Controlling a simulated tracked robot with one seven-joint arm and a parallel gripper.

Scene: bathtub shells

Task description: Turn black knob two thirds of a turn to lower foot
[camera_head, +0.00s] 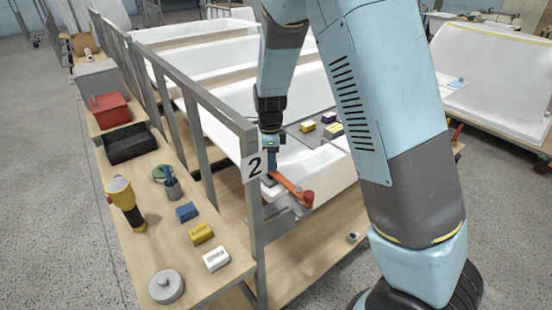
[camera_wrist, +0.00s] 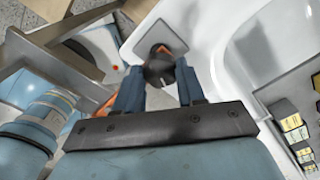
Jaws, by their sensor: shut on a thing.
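The black knob (camera_wrist: 159,66) shows in the wrist view between the two blue fingers of my gripper (camera_wrist: 160,84). My gripper is shut on it from above. In the head view my gripper (camera_head: 271,172) points down at the near end of a white tub shell, and the knob is mostly hidden there. An orange arm (camera_head: 288,185) with a red ball (camera_head: 308,197) at its end reaches right from beside the gripper. I cannot make out the foot under the knob.
A grey rail post with a sign "2" (camera_head: 255,164) stands close left of my gripper. The wooden side bench (camera_head: 165,225) holds a flashlight (camera_head: 126,202), a red bin (camera_head: 110,110) and several small blocks. Sponges (camera_head: 308,127) lie on a grey tray behind.

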